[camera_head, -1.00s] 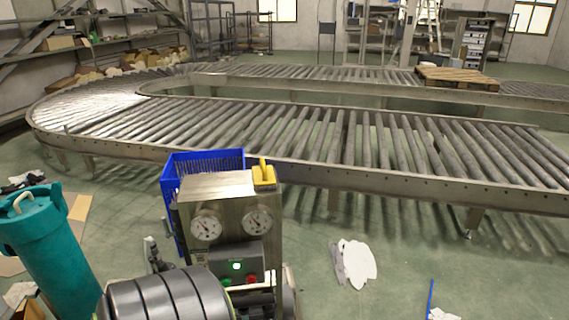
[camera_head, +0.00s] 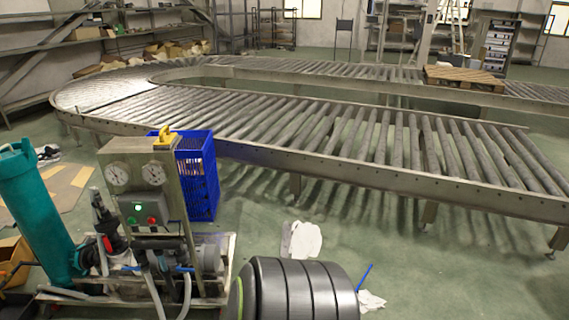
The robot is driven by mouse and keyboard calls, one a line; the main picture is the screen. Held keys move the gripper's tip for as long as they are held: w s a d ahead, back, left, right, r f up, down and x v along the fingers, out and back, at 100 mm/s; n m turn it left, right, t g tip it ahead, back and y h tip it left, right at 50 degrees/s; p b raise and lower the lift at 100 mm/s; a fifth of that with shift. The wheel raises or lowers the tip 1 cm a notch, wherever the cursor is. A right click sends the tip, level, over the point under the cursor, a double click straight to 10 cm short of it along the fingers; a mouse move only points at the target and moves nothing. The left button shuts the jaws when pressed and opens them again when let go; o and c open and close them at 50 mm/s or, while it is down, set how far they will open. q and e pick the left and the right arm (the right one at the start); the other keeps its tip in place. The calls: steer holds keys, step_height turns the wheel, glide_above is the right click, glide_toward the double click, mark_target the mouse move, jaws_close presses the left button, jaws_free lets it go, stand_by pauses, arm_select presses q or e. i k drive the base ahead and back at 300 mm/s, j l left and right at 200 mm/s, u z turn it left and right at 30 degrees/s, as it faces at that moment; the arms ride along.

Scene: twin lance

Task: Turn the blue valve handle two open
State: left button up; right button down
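A pump and gauge station (camera_head: 141,180) stands at the lower left of the head view. It has a grey panel with two round gauges and a control box (camera_head: 143,212) with a lit green button and a red one. Low on its pipework are two small blue handles, one at the left (camera_head: 131,268) and one at the right (camera_head: 185,269). Both are small in the picture, and I cannot tell which is number two or how far either is turned. Neither of my grippers is in view.
A teal cylinder (camera_head: 38,215) stands left of the station. A blue crate (camera_head: 197,177) is behind it, beside the roller conveyor (camera_head: 300,165). White cloth (camera_head: 302,240) and a thin blue rod (camera_head: 365,276) lie on the floor. Open green floor lies at the right.

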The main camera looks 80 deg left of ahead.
mark_target(179, 268)
steer(key=i+j+u, duration=0.15)
steer(key=i+u, duration=0.65)
steer(key=i+l+u, duration=0.1)
steer(key=i+u, duration=0.3)
steer(key=i+l+u, duration=0.2)
steer(key=i+u, duration=0.2)
steer(key=i+j+u, duration=0.15)
steer(key=u, duration=0.35)
steer(key=i+u, duration=0.3)
steer(key=u, duration=0.15)
steer(key=i+u, duration=0.25)
steer(key=u, duration=0.25)
steer(key=i+l+u, duration=0.2)
steer(key=u, duration=0.25)
